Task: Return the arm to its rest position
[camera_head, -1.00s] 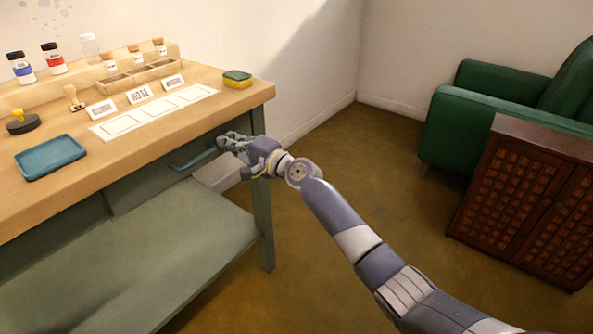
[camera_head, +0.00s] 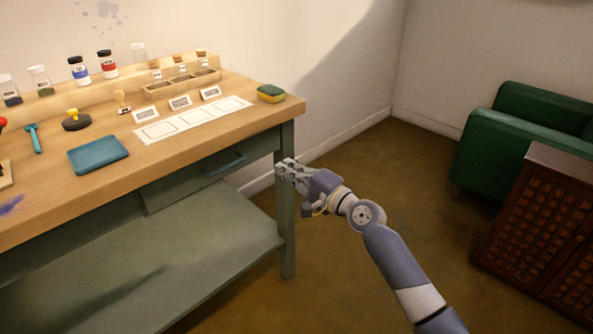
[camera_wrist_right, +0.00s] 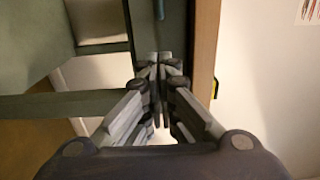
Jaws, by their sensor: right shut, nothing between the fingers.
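My right gripper (camera_head: 288,172) is shut and empty in the head view, just right of the table's near right leg (camera_head: 287,235), below the tabletop edge. Whether it touches the leg cannot be told. In the right wrist view its fingers (camera_wrist_right: 159,62) are together, pointing toward the table's green frame. My right arm (camera_head: 395,255) reaches in from the lower right. The drawer handle (camera_head: 226,166) shows on the table's front, left of the gripper and apart from it. My left gripper is not in view.
The wooden table (camera_head: 215,133) holds a blue tray (camera_head: 98,155), a sponge (camera_head: 271,93), a white card strip (camera_head: 195,118) and several jars. A green armchair (camera_head: 505,140) and a brown cabinet (camera_head: 545,225) stand at right. The floor between (camera_head: 400,175) is clear.

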